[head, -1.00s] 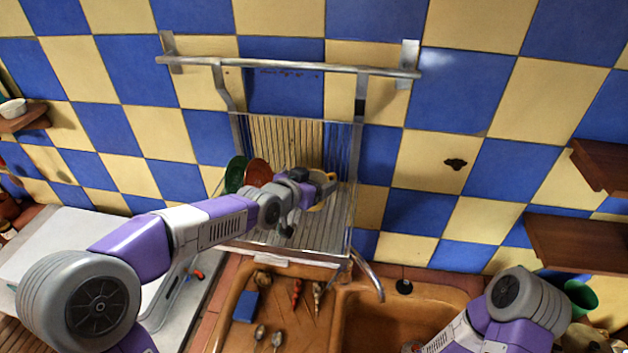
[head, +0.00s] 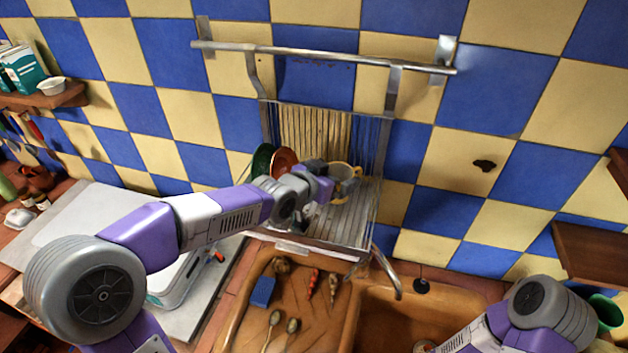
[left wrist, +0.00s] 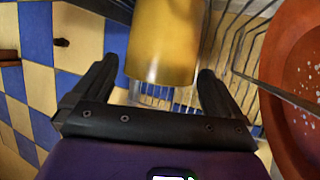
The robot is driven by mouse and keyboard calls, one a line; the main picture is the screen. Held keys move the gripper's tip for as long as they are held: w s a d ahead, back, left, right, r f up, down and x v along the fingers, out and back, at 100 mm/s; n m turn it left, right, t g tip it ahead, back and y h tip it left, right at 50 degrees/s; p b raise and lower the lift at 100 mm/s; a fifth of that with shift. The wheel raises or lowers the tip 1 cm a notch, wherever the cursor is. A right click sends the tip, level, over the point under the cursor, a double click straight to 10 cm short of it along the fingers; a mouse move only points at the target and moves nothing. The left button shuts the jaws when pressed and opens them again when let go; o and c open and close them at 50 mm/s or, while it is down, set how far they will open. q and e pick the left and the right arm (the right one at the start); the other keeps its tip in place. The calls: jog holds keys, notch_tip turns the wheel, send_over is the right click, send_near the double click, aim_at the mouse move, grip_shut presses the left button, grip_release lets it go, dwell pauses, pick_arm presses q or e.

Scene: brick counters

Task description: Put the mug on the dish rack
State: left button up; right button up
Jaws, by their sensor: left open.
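The yellow mug (head: 341,169) is at the dish rack (head: 350,225), beside the plates and partly hidden behind my left gripper (head: 335,182). In the left wrist view the mug (left wrist: 162,42) is just beyond and between the fingertips of my left gripper (left wrist: 158,82). The fingers are spread apart, and I see no grip on the mug. Rack wires show behind and beside it. The mug's base contact is hidden. My right arm shows at the lower right, but its gripper is out of view.
A terracotta plate (head: 284,161) and a green plate (head: 262,160) stand in the rack left of the mug. A metal rail (head: 320,56) runs above. The sink (head: 400,315) and a blue sponge (head: 263,291) lie below. Wooden shelves (head: 590,248) are at right.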

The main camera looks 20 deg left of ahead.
pick_arm(q)
jog(key=p+v, duration=0.4)
jog(key=v, duration=0.5)
jog(key=shift+s+r, duration=0.1)
jog(key=shift+s, duration=0.1)
dwell(0.5)
